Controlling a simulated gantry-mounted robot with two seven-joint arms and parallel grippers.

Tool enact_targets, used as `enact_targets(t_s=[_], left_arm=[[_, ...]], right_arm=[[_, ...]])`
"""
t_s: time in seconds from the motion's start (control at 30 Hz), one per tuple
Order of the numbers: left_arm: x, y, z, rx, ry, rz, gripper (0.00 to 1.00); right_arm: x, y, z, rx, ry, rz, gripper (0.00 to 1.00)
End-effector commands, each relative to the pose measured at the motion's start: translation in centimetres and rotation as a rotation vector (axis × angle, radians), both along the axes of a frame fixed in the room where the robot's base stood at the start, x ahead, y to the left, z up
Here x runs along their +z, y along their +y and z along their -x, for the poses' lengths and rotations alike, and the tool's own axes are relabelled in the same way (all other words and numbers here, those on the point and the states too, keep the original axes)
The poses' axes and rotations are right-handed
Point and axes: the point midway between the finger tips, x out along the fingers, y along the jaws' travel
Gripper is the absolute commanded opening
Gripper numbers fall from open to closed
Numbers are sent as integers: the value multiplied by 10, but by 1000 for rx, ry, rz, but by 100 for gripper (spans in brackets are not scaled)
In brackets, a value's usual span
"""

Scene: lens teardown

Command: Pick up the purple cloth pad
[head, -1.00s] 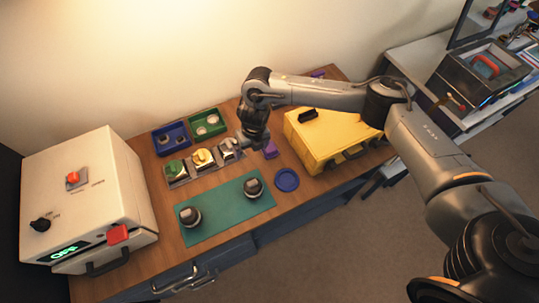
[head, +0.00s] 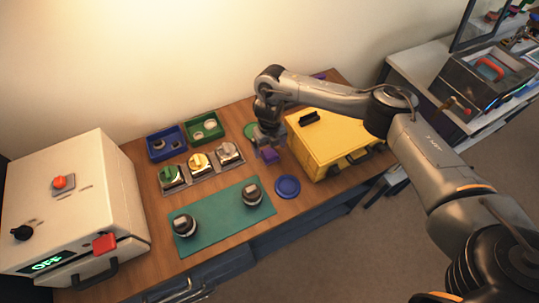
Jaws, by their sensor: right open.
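The small purple cloth pad (head: 270,155) lies on the wooden table, just left of the yellow case. My right gripper (head: 267,144) points down directly above the pad, close to it. Its fingers are small and dark in this view, and it is open. I cannot tell whether the fingertips touch the pad or stand on both sides of it. The gripper hides the ground just behind the pad. My left gripper does not show.
The yellow case (head: 335,150) stands close right of the gripper. A blue dish (head: 287,187) lies in front. A green mat (head: 218,222) carries two lens parts.

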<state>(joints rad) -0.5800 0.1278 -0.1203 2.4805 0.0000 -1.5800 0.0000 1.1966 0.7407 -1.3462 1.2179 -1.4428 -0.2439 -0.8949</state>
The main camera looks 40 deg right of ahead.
Motion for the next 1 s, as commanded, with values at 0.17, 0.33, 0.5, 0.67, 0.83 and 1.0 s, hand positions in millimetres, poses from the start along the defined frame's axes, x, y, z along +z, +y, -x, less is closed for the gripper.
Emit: enact_targets(t_s=[0.17,0.33,0.5,0.67,0.83,1.0], left_arm=[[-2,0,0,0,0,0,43],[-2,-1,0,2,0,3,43],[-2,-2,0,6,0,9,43],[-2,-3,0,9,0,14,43],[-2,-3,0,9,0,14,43],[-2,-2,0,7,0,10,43]], right_arm=[[-25,-1,3,-1,1,1,94],[-38,-2,3,-2,0,0,94],[-39,-2,3,-2,0,0,94],[-39,-1,3,-1,0,0,84],[-39,-1,3,-1,0,0,58],[-39,-1,3,-1,0,0,34]])
